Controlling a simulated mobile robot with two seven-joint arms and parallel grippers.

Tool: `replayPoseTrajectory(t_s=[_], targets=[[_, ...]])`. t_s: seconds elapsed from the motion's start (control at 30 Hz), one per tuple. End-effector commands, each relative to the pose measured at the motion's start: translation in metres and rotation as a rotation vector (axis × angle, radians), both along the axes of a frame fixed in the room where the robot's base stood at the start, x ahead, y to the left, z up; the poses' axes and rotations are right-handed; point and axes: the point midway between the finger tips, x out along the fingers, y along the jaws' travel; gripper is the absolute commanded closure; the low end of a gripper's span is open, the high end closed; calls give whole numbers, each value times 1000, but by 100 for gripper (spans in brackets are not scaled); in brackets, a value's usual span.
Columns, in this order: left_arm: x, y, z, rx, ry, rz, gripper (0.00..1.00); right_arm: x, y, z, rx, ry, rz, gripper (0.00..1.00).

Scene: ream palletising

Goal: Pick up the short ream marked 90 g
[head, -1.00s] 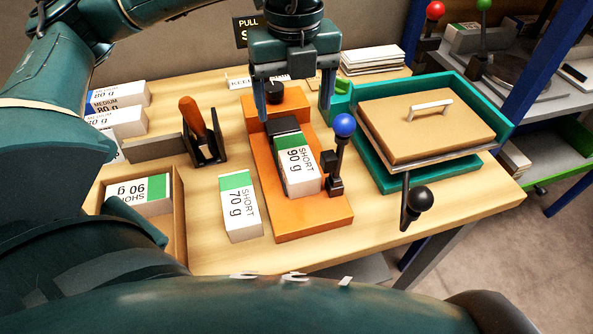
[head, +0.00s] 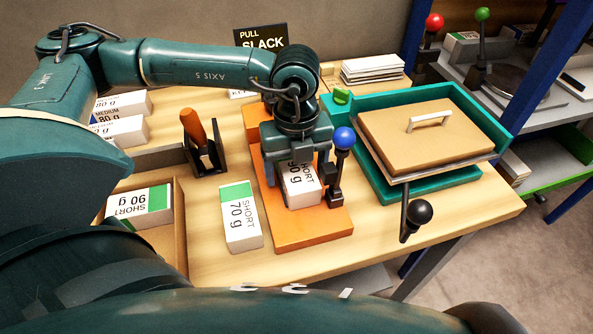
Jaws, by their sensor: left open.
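A white ream with a green band, marked SHORT 90 g (head: 302,190), lies in the orange fixture (head: 290,240). My left gripper (head: 297,175) is open directly above it, with one finger on either side of it. The gripper hides the ream's far end and green band, and I cannot tell whether the fingers touch it. A second ream marked SHORT 90 g (head: 140,205) lies in an open brown box at the left. My right gripper is not in view.
A SHORT 70 g ream (head: 240,217) lies left of the fixture. A blue-knobbed lever (head: 342,150) stands close to the gripper's right. A teal tray (head: 378,190) with a lidded board and black-knobbed handle (head: 417,212) is farther right. An orange-handled tool (head: 195,130) stands in a holder.

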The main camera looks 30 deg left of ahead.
Motion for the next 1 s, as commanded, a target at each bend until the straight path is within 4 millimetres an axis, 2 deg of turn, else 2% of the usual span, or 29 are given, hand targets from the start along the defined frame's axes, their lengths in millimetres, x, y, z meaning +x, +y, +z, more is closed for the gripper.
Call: replayPoseTrajectory(t_s=[0.23,0.9,1.0], targets=[[0,0,-2,0,0,0,22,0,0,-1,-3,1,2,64],[0,0,-2,0,0,0,77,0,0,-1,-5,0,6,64],[0,0,-2,-1,-1,0,77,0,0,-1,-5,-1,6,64]])
